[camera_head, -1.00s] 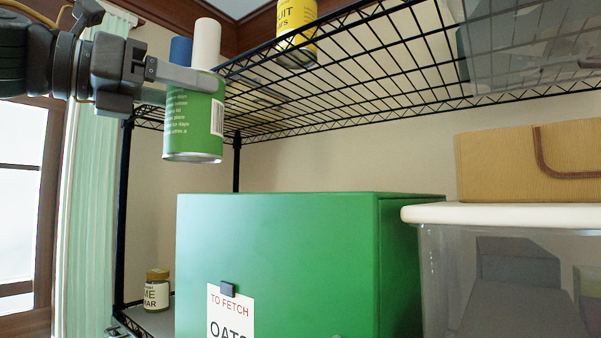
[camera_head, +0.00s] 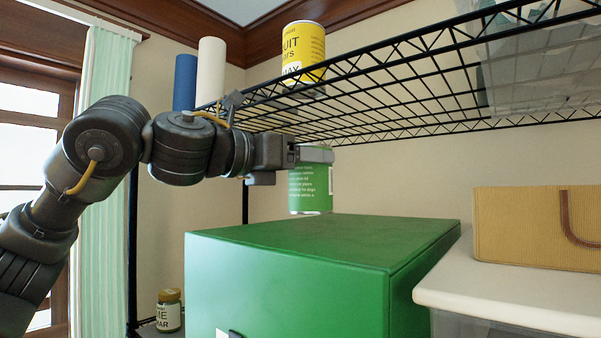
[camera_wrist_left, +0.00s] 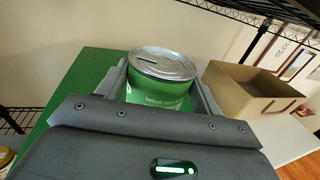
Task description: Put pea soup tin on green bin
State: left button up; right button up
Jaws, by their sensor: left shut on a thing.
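The pea soup tin (camera_head: 311,186) is green with white print and a metal rim. It is upright, just above or at the top of the green bin (camera_head: 330,242), toward its back; I cannot tell if it touches. My left gripper (camera_head: 312,154) is shut on the tin near its top, reaching in from the left under the wire shelf. In the left wrist view the tin's metal lid (camera_wrist_left: 163,63) shows between the two fingers, with the green bin top (camera_wrist_left: 88,85) behind at left. My right gripper is not in view.
A black wire shelf (camera_head: 400,85) hangs over the bin, close above my gripper. A yellow tin (camera_head: 303,52) and blue and white cylinders stand on it. A tan basket (camera_head: 535,228) sits on a white-lidded box (camera_head: 510,290) at right. A small jar (camera_head: 169,311) stands lower left.

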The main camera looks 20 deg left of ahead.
aim_at(292, 180)
pick_arm(q)
jog(key=shift+s+a+f+p, duration=0.1)
jog(key=shift+f+p, duration=0.35)
jog(key=shift+f, duration=0.2)
jog(key=shift+s+a+f+p, duration=0.1)
jog(key=shift+f+p, duration=0.3)
jog(key=shift+f, duration=0.2)
jog(key=shift+w+f, duration=0.15)
jog(key=shift+f, duration=0.15)
jog(key=shift+d+f, duration=0.1)
jog(key=shift+f, duration=0.05)
jog(key=o, duration=0.9)
jog(key=shift+f+b, duration=0.1)
jog(key=shift+b, duration=0.2)
jog(key=shift+c, duration=0.2)
jog(key=o, duration=0.5)
jog(key=shift+c, duration=0.2)
